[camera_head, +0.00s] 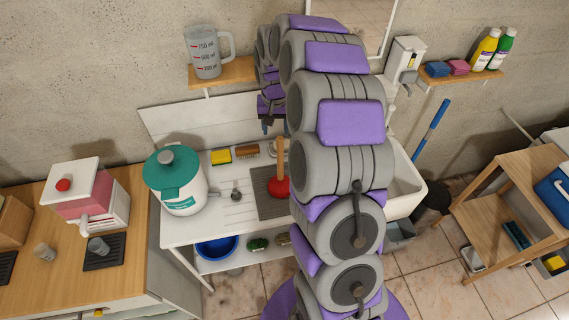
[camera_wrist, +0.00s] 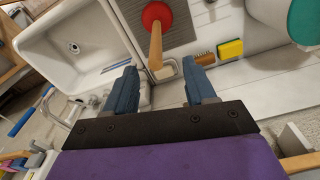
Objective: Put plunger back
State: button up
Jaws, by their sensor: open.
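The plunger has a red cup (camera_head: 279,187) and a wooden handle (camera_head: 280,156). It stands upright on a grey ridged mat (camera_head: 262,205) on the white sink counter, partly behind my arm. In the wrist view the handle (camera_wrist: 156,44) points toward my gripper (camera_wrist: 160,71), its end near the gap between the blue fingertips. The red cup (camera_wrist: 156,15) lies beyond. My gripper is open and empty, fingers apart. I cannot tell how far the handle end is from the fingertips.
A teal-lidded white container (camera_head: 178,182) stands on the counter left of the mat. A yellow sponge (camera_head: 221,156) and a brush (camera_head: 247,151) lie at the back. The sink basin (camera_wrist: 85,45) is beside the mat. A shelf with a measuring jug (camera_head: 208,52) is above.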

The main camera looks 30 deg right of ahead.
jog(key=s+a+r+n+g, duration=0.1)
jog(key=s+a+r+n, duration=0.1)
jog(key=s+a+r, duration=0.45)
jog(key=s+a+r+n, duration=0.15)
jog(key=s+a, duration=0.25)
jog(key=s, duration=0.6)
jog(key=s+a+n, duration=0.1)
jog(key=s+a, duration=0.1)
jog(key=s, duration=0.8)
jog(key=s+a+r+n+g, duration=0.1)
jog(key=s+a, duration=0.1)
jog(key=s, duration=0.9)
jog(key=shift+s+a, duration=0.25)
jog(key=shift+a, duration=0.05)
notch_tip(320, 180, down, 16)
jog(key=b, duration=1.6)
jog(key=shift+d+r, duration=0.15)
